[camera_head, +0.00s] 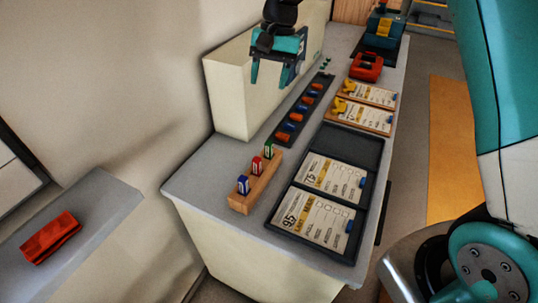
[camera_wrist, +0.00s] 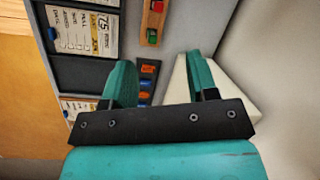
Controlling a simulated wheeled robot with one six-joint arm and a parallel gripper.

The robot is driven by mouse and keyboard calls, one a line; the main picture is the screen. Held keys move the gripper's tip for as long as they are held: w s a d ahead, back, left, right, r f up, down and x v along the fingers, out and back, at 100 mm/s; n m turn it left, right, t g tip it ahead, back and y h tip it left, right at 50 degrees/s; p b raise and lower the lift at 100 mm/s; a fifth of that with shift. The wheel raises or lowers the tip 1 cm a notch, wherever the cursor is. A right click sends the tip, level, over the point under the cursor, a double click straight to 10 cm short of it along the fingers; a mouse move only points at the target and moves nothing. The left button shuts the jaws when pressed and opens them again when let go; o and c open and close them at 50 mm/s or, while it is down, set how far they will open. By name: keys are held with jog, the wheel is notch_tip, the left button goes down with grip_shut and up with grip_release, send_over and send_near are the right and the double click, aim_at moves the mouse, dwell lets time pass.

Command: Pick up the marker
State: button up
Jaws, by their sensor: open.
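Three small upright pieces that look like markers stand in a wooden block (camera_head: 240,202) on the near part of the counter: a blue one (camera_head: 243,185), a red one (camera_head: 256,167) and a green one (camera_head: 268,150). The wrist view shows part of the block (camera_wrist: 148,24) with the red piece (camera_wrist: 157,6) and the green piece (camera_wrist: 152,35) at the top edge; the blue one is out of that view. My gripper (camera_head: 271,77) is open and empty, above the counter and beyond the block. Its fingers (camera_wrist: 160,72) point toward the counter, apart from the pieces.
A black strip (camera_head: 281,137) holds several orange and blue pieces. A black tray (camera_head: 351,143) with label cards lies right of the block. A cream box (camera_head: 228,100) stands at the counter's left. A red item (camera_head: 366,66) and a blue device (camera_head: 382,28) stand farther back.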

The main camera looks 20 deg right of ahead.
aim_at(269, 142)
jog(key=w+d+f+m, duration=0.4)
jog(key=w+f+m, duration=0.1)
jog(key=w+f, duration=0.35)
jog(key=shift+g, duration=0.4)
jog(key=x, duration=0.4)
jog(key=p+x, duration=0.1)
jog(key=x, duration=0.3)
jog(key=d+p+x, duration=0.1)
jog(key=x, duration=0.3)
jog(key=shift+s+f, duration=0.25)
jog(key=shift+s, duration=0.05)
jog(key=shift+s+p+x, duration=0.2)
jog(key=shift+p+x, duration=1.25)
jog(key=shift+x, duration=1.45)
jog(key=c, duration=0.9)
